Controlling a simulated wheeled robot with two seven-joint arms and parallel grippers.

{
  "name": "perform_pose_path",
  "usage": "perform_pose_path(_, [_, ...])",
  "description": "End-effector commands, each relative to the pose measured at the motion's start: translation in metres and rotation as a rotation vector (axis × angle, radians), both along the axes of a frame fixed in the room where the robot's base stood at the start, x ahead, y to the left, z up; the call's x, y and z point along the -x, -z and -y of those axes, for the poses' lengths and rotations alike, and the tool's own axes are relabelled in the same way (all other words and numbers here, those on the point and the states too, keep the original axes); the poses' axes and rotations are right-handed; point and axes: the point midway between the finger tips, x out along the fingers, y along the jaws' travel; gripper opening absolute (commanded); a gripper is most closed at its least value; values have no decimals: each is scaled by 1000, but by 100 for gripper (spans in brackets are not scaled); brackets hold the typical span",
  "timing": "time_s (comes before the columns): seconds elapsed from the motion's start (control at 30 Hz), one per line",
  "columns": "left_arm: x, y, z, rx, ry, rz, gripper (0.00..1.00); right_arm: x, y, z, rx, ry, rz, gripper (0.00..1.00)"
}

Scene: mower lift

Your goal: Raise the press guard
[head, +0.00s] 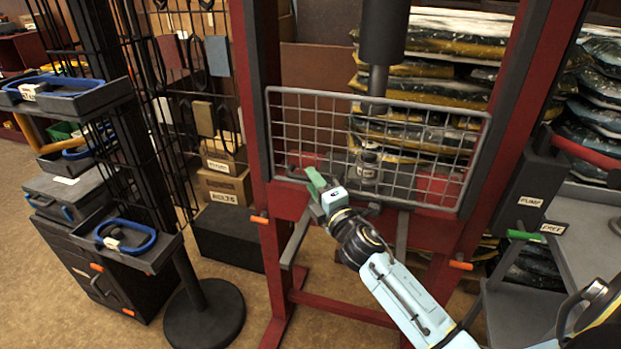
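The press guard (420,150) is a grey wire-mesh panel in a light metal frame. It hangs across the front of the red press frame (259,110), between its two uprights. Behind the mesh, the press ram (379,80) comes down above a metal piece (368,165). My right gripper (316,184) is at the lower left part of the guard, close to a dark handle-like part (298,171). A green part shows at its tip. Whether its fingers are closed on anything is too small to tell. My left gripper is not in view.
A black stand with trays (140,250) holding blue-handled items is at the left. Stacked bags (440,50) lie behind the press. Open floor shows at the lower left.

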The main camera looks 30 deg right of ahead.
Motion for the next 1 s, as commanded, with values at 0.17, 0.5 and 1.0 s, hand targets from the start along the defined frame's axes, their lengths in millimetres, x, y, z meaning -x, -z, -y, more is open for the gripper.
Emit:
perform_pose_path(0.17, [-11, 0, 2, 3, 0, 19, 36, -16, -2, 1, 0, -1, 0, 36])
perform_pose_path(0.5, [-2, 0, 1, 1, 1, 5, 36, -20, -2, 1, 0, -1, -1, 36])
perform_pose_path(1.0, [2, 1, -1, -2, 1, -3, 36, -20, -2, 1, 0, -1, -1, 0])
